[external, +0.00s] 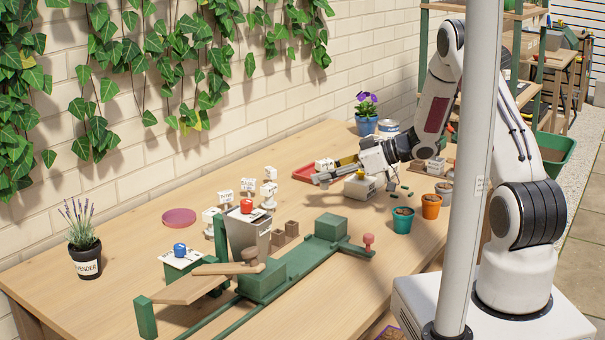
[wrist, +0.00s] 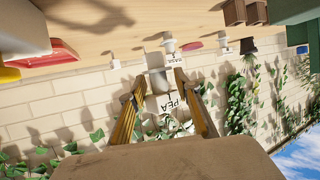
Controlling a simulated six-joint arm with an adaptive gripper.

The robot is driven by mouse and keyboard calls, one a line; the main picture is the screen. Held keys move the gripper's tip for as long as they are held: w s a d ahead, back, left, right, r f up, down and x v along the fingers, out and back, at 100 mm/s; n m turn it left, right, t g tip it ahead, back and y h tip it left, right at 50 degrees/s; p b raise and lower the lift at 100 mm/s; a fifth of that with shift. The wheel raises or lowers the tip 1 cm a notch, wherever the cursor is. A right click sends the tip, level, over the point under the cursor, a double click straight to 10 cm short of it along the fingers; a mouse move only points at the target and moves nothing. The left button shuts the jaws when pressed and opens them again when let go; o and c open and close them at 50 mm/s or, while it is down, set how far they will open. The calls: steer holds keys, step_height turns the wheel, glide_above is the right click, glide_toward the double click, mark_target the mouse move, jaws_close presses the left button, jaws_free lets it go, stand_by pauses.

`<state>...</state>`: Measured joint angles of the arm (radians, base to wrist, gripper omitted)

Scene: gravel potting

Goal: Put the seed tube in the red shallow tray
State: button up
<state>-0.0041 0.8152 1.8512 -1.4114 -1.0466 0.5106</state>
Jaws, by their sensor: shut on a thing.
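The red shallow tray (external: 302,173) lies flat on the table near the wall, partly hidden behind my gripper. It also shows at the upper left in the wrist view (wrist: 62,50). My gripper (external: 325,177) points left, level, just in front of the tray. In the wrist view its fingers (wrist: 155,88) are closed around a white piece with a PEA label (wrist: 166,103). I cannot tell surely whether this white piece is the seed tube. A white piece (external: 322,164) shows behind the gripper, beside the tray.
Several white labelled stands (external: 248,186) stand left of the tray. A pink disc (external: 179,217) lies near the wall. A green rail with blocks (external: 265,282) crosses the front. A teal pot (external: 403,220) and an orange pot (external: 431,206) stand right of the gripper.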

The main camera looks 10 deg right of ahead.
mark_target(325, 161)
steer(key=shift+r, duration=1.55)
steer(key=shift+a, duration=0.1)
steer(key=shift+s+a+f, duration=0.1)
steer(key=shift+s+a, duration=0.05)
steer(key=shift+a, duration=0.1)
steer(key=w+a+r+m+t+h, duration=0.1)
steer(key=w+m+t+h, duration=0.15)
steer(key=w, duration=0.55)
steer(key=w+a+r+m+t+h, duration=0.1)
steer(key=w+a+m+t, duration=0.15)
steer(key=w, duration=0.65)
steer(key=w+d+m+t+h, duration=0.2)
steer(key=w+d+m+h, duration=0.1)
steer(key=w+d, duration=0.2)
steer(key=shift+d+f+m+t, duration=0.3)
steer(key=shift+d+f+m, duration=0.15)
steer(key=shift+d, duration=0.25)
steer(key=shift+f+h, duration=0.1)
steer(key=shift+h, duration=0.15)
